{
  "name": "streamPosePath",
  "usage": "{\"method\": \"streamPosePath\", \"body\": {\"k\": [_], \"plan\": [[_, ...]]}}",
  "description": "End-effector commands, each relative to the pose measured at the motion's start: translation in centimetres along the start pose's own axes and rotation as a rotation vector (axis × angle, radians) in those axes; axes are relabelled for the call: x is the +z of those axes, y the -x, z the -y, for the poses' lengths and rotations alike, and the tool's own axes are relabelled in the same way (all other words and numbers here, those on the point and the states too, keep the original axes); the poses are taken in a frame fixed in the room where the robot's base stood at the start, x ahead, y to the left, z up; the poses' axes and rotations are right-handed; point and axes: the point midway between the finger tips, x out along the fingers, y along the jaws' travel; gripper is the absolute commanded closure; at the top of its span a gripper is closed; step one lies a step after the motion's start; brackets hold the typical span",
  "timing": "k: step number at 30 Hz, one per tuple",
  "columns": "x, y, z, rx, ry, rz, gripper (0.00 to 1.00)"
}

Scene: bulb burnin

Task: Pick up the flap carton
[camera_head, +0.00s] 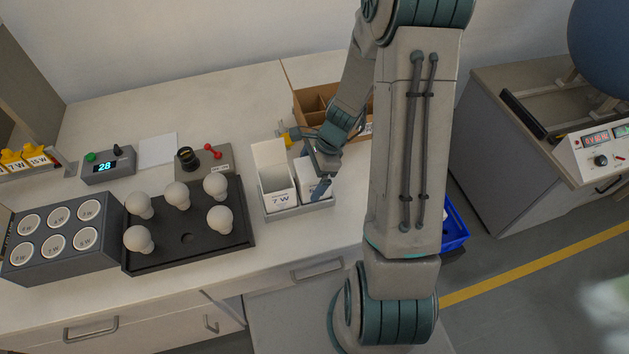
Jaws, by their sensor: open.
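A white flap carton (279,197) marked 7 W stands in a shallow grey tray (300,211) near the bench's front edge, with its tall flap (269,157) raised at the back. A second white carton (309,182) stands to its right in the same tray, partly covered by my gripper. My gripper (318,176) is open and points down at the right part of the tray, over or beside the second carton. I cannot tell whether a finger touches it. No carton is visibly held.
A black tray (236,241) with several white bulbs lies left of the cartons, beside a grey box (40,277) with round labelled tops. A tester with a red lever (211,158) and a divided cardboard box (313,99) stand behind. A blue bin (455,231) is at right.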

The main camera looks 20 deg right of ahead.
Motion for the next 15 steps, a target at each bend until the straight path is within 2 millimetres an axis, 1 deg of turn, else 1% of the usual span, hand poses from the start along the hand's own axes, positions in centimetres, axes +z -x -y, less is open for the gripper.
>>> {"method": "streamPosePath", "body": {"k": [3,9,10,11,12,15], "plan": [[-0.02,-0.53,-0.01,-0.001,0.000,0.000,0.02],[0.00,-0.58,0.00,-0.001,0.000,-0.001,0.02],[0.00,-0.58,0.00,-0.001,0.000,-0.001,0.05],[0.00,-0.58,0.00,-0.001,0.000,-0.001,0.13],[0.00,-0.58,0.00,-0.001,0.000,0.000,0.24],[0.01,-0.57,0.00,-0.001,0.000,0.000,0.50]]}}
